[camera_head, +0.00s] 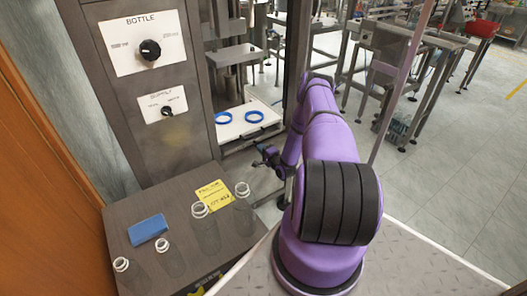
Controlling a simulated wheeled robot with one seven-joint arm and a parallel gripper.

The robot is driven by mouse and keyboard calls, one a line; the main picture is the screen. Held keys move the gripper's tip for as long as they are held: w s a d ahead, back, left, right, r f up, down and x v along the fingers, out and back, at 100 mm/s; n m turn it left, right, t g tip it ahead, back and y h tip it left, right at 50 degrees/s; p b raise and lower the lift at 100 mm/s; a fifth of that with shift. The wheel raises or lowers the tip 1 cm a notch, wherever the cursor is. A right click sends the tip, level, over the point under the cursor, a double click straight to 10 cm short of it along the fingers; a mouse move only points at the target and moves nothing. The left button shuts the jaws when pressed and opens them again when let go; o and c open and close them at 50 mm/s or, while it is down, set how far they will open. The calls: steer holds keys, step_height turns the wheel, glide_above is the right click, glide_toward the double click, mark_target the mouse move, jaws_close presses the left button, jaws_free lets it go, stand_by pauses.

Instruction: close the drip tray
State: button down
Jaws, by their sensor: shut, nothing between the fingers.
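A white tray-like surface (240,130) with two blue rings on it sits low in the open bay of the dark machine (150,90). It appears to be the drip tray, but I cannot tell how far it stands out. My gripper (262,158) is shut and empty. It is in front of and below the tray's right part in the picture, seemingly apart from it. The fingertips are small and dark, so their exact distance from the tray is unclear.
A dark table (180,235) at lower left holds several clear bottles, a blue block (148,229) and a yellow label (213,195). Panels with a BOTTLE knob (150,50) and a smaller knob (167,111) are on the machine. Grey tiled floor (440,170) lies open at right.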

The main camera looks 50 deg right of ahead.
mark_target(256, 142)
steer(key=w, duration=0.3)
steer(key=shift+w+d, duration=0.4)
steer(key=shift+w+d+r, duration=0.1)
steer(key=shift+w+r, duration=0.05)
steer(key=shift+w, duration=0.05)
steer(key=shift+r, duration=0.1)
